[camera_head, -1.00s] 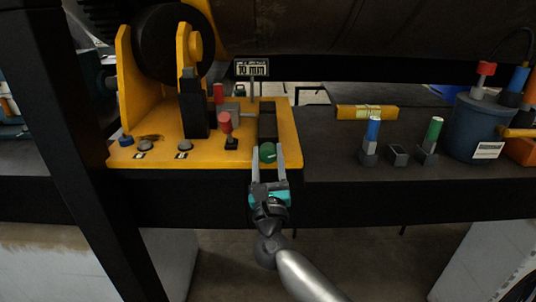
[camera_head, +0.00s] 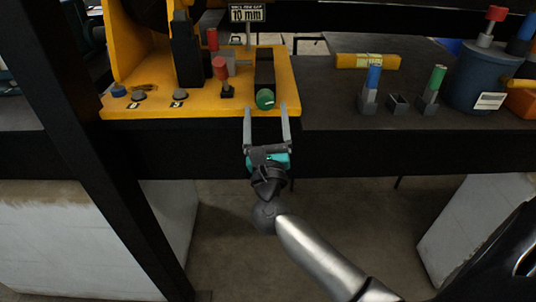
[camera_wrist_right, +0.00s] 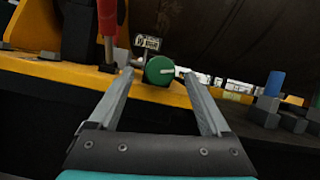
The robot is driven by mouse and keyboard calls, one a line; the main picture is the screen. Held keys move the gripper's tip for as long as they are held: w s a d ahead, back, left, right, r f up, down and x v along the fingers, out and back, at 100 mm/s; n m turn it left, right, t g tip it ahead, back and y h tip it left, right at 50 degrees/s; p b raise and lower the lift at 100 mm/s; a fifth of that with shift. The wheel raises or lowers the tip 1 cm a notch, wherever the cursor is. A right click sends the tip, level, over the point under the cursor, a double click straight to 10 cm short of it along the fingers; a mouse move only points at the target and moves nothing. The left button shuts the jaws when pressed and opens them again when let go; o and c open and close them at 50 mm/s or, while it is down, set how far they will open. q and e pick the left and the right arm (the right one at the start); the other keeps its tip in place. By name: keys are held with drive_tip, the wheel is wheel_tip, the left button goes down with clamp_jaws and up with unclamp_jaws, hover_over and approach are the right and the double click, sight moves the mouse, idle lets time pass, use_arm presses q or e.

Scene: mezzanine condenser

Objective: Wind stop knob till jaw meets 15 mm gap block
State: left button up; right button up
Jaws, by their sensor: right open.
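The green stop knob (camera_head: 265,98) sits at the front edge of the yellow base (camera_head: 140,104), at the end of a dark block (camera_head: 265,68). It shows a pale mark and also appears in the right wrist view (camera_wrist_right: 159,70). My right gripper (camera_head: 266,110) is open, its fingers pointing at the knob from the front, one to each side; the knob is not gripped. A sign reading 10 mm (camera_head: 247,13) stands behind. Red-, blue- (camera_head: 373,77) and green-topped (camera_head: 437,77) pieces stand about; I cannot tell which is the 15 mm block. My left gripper is not seen.
A yellow level (camera_head: 367,61) lies on the dark bench at right. A blue-grey tub (camera_head: 478,92) is at far right. A dark post (camera_head: 75,120) stands at left.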

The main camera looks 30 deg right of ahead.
drive_tip(key=b+v, duration=0.3)
drive_tip(key=v, duration=0.8)
drive_tip(key=shift+s+a, duration=0.15)
drive_tip(key=shift+s, duration=0.2)
drive_tip(key=shift+f, duration=0.2)
